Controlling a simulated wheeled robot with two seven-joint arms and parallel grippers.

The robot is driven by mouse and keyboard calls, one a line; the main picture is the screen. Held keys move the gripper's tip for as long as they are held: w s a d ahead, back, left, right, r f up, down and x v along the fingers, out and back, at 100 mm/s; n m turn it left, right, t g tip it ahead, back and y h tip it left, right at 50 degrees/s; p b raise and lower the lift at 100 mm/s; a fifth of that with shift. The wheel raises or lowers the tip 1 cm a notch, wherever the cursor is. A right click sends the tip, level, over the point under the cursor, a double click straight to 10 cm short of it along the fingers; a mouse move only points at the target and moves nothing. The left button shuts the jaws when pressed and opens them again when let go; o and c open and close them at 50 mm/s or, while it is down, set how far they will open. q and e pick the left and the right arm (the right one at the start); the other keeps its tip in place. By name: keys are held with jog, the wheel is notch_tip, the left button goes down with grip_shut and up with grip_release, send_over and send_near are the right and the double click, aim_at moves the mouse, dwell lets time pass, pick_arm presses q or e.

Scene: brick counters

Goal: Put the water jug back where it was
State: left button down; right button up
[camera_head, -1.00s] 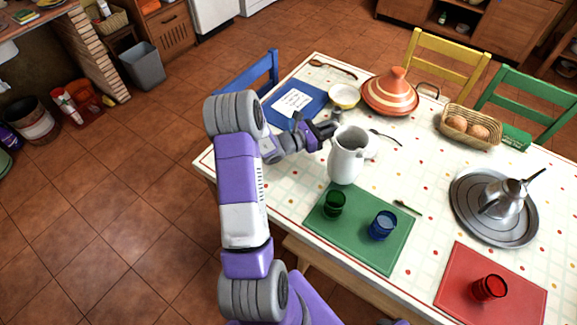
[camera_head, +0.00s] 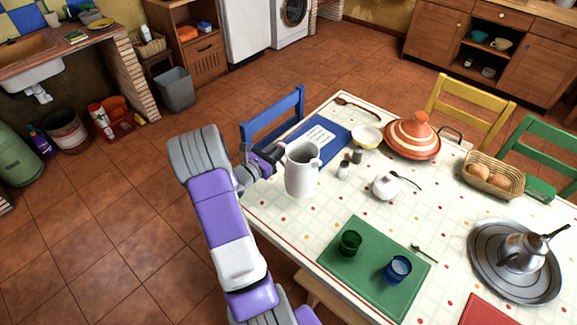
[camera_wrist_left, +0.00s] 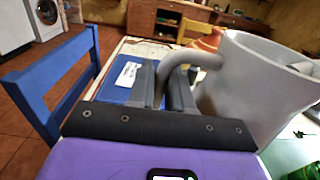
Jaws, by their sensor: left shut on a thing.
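The white water jug (camera_head: 301,170) is upright near the table's left edge in the head view. It fills the right side of the left wrist view (camera_wrist_left: 250,90). My left gripper (camera_head: 262,163) is at the jug's left side, shut on its handle; in the wrist view the fingers (camera_wrist_left: 165,88) close around the grey-white handle. Whether the jug's base touches the table is hard to tell. My right gripper is not in view.
A blue placemat (camera_head: 336,129) with a paper lies behind the jug. Salt and pepper shakers (camera_head: 343,170) and a white sugar pot (camera_head: 385,187) stand to its right. A green placemat (camera_head: 345,272) with a green cup (camera_head: 349,243) and blue cup (camera_head: 397,269) lies in front. A blue chair (camera_head: 272,120) stands behind the gripper.

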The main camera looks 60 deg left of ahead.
pick_arm(q)
notch_tip(320, 180, down, 7)
jog(key=b, duration=0.2)
dwell(0.3)
jog(key=shift+w+f, duration=0.1)
jog(key=shift+f, duration=0.15)
jog(key=c, duration=1)
grip_release()
jog(key=shift+f, duration=0.1)
jog(key=shift+c, duration=0.2)
jog(key=p+v, duration=0.1)
jog(key=v, duration=1.1)
jog(key=shift+r, duration=0.2)
